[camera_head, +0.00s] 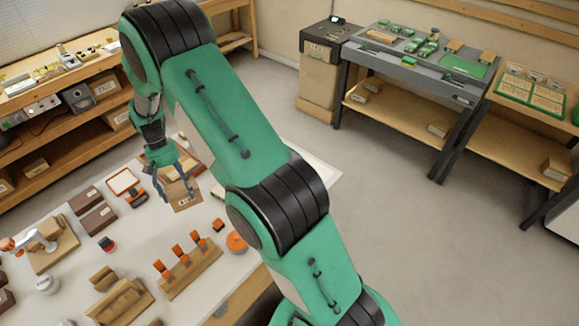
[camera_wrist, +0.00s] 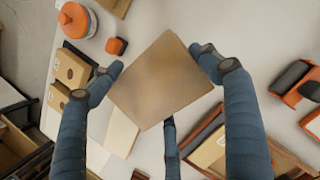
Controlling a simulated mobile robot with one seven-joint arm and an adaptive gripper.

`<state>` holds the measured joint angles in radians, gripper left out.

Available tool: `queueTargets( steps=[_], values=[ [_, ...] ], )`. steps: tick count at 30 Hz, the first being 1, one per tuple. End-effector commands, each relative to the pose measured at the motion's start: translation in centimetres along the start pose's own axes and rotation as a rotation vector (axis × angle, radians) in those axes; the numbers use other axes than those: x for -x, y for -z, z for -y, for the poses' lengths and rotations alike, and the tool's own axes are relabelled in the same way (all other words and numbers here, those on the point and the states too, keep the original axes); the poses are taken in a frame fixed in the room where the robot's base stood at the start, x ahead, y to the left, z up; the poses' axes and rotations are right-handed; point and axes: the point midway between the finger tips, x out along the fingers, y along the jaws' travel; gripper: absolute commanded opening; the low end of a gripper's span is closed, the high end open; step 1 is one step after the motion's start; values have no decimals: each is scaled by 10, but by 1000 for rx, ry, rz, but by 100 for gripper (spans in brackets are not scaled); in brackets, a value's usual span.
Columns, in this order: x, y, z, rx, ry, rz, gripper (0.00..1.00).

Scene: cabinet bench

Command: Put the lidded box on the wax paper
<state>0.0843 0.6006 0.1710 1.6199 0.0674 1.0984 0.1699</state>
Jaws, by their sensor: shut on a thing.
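My gripper (camera_head: 172,172) is shut on a brown cardboard-coloured box (camera_head: 183,195), which I take to be the lidded box. The box is held above the light bench. In the wrist view, the box (camera_wrist: 160,82) shows as a plain tan square between the blue fingers of my gripper (camera_wrist: 157,62), one finger on each side and a third below. Its lid edge cannot be made out. A pale cream sheet (camera_wrist: 120,132), possibly the wax paper, lies below and left of the box, partly hidden by it. I cannot pick it out surely in the head view.
An orange round pot (camera_head: 237,242) and a wooden rack with orange-topped pieces (camera_head: 190,272) stand on the bench. Two small cartons (camera_wrist: 70,68) lie left of the box. A wooden-edged tray (camera_wrist: 212,150) is lower right. Dark brown boxes (camera_head: 98,218) stand left.

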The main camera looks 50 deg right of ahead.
Motion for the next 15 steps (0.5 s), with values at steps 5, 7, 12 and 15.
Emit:
queueTargets(
  steps=[5,7,12,15],
  values=[
    [-2,2,-54,-134,46,-10,20],
    [-4,2,-74,-187,63,-13,20],
    [-10,-1,-121,-314,104,-21,20],
    [-13,-4,-148,-390,128,-26,20]
  ],
)
